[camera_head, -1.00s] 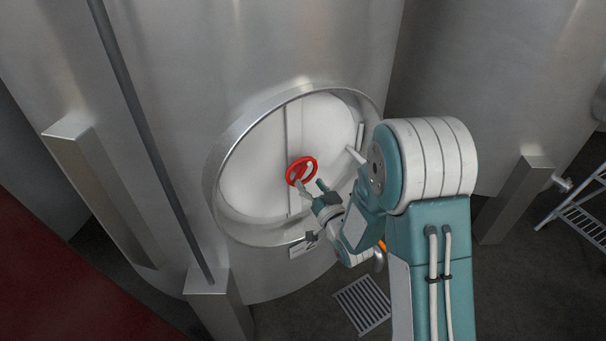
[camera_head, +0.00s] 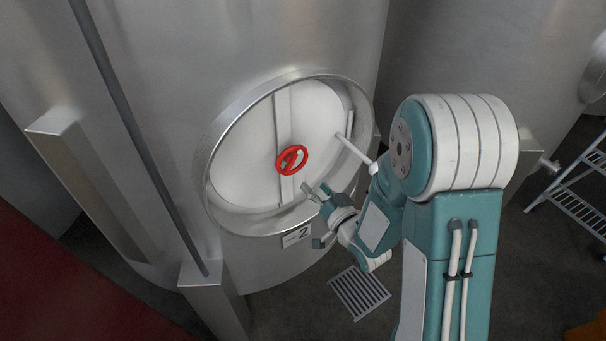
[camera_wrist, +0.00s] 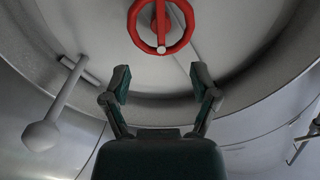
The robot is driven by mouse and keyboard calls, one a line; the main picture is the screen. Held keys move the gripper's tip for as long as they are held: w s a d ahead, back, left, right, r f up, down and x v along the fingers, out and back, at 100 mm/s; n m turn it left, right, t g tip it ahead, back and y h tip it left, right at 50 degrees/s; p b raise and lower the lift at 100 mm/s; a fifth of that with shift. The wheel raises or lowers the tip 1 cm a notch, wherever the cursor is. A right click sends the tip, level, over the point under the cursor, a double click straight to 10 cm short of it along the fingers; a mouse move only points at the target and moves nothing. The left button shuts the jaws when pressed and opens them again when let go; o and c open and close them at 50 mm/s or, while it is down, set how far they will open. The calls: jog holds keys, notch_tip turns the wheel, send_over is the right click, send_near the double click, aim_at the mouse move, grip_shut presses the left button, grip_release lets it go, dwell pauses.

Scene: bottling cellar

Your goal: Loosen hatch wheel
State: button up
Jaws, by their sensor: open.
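The red hatch wheel (camera_head: 291,159) sits on the vertical bar across the round white hatch (camera_head: 242,165) of a steel tank. In the wrist view the wheel (camera_wrist: 161,22) is at the top centre, with a pale handle knob at its lower middle. My gripper (camera_head: 318,191) is open and empty, below and to the right of the wheel, clear of it. In the wrist view its two fingers (camera_wrist: 161,88) are spread apart below the wheel, with nothing between them.
A raised steel rim (camera_head: 212,205) surrounds the hatch. A light bar handle with a ball end (camera_wrist: 41,136) projects beside it. A plate marked 2 (camera_head: 297,236) is below. A steel leg (camera_head: 95,195) stands left, a floor grate (camera_head: 360,292) below, and a rack (camera_head: 580,200) right.

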aim_at(293, 163)
jog(key=x, duration=1.1)
jog(key=shift+s+a, duration=0.1)
jog(key=shift+a, duration=0.05)
jog(key=shift+f, duration=0.1)
grip_shut()
